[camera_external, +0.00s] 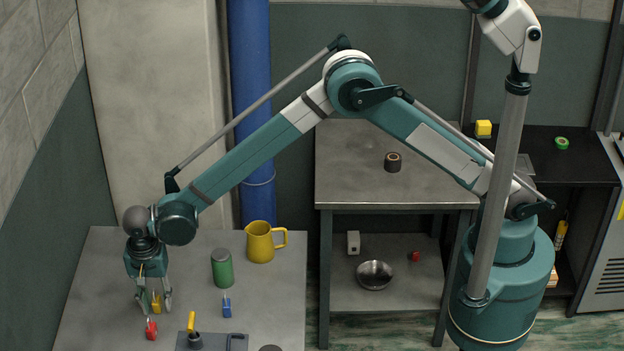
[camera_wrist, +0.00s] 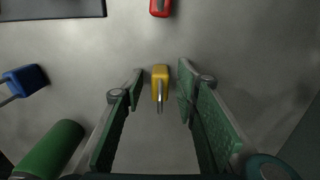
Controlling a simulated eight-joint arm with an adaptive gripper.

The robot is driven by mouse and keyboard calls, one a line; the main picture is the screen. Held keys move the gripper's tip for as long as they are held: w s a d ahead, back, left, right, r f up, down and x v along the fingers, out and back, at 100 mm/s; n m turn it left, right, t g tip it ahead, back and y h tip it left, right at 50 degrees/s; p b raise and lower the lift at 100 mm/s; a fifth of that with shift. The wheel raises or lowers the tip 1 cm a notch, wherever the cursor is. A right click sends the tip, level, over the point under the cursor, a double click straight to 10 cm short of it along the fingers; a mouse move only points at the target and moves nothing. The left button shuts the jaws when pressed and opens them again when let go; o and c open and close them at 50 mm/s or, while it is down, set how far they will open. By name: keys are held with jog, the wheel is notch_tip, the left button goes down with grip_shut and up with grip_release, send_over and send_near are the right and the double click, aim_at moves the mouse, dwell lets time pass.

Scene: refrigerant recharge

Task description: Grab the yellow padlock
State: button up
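The yellow padlock (camera_external: 156,302) sits on the grey table at the left, with my gripper (camera_external: 154,304) pointing down over it. In the wrist view the yellow padlock (camera_wrist: 160,76) lies between and just beyond the fingertips of my open gripper (camera_wrist: 160,88), its metal shackle toward the camera. A gap shows on both sides of the padlock, and the left fingertip is near its side. A red padlock (camera_external: 151,329) is close by on the table; it also shows at the top of the wrist view (camera_wrist: 160,7). A blue padlock (camera_external: 227,307) is to the right, and at the left in the wrist view (camera_wrist: 25,80).
A green canister (camera_external: 222,268) and a yellow pitcher (camera_external: 261,242) stand on the table (camera_external: 107,268). A dark tray (camera_external: 212,342) with a yellow-handled tool (camera_external: 192,325) lies at its front. A second table (camera_external: 345,170) stands to the right.

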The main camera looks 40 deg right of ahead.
grip_shut()
dwell(0.3)
jog(key=shift+r, duration=5)
